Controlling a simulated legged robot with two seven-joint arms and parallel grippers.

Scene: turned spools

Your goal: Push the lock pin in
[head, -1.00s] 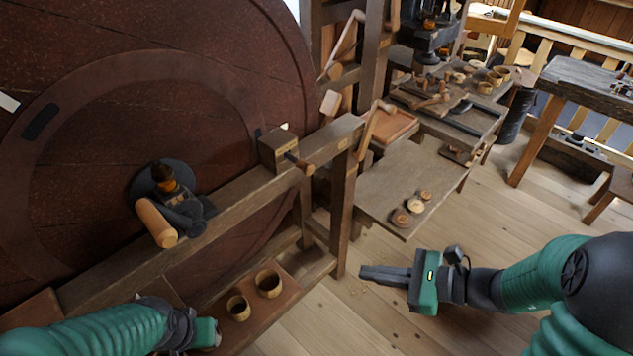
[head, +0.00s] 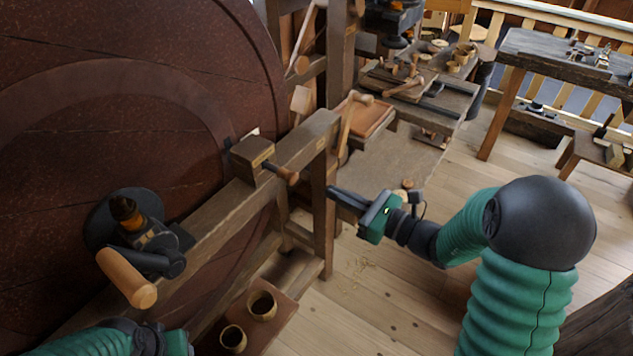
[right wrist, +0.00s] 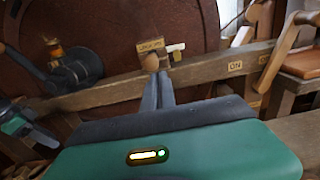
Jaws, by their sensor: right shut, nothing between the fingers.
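The lock pin, a wooden knob on a dark shaft (head: 288,177), sticks out from the wooden block (head: 250,153) on the beam; some shaft shows between block and knob. My right gripper (head: 333,191) is shut and empty, to the right of the knob and pointing toward it, apart from it in the head view. In the right wrist view the knob (right wrist: 153,62) appears straight beyond the fingertips (right wrist: 155,77), with the labelled block (right wrist: 150,45) behind; whether they touch is unclear there.
The beam (head: 215,206) runs before a large dark red wheel (head: 60,130). A crank with a wooden handle (head: 127,278) stands out at left. An upright post (head: 321,215) is below my right gripper. Two wooden cups (head: 262,305) sit on a low shelf.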

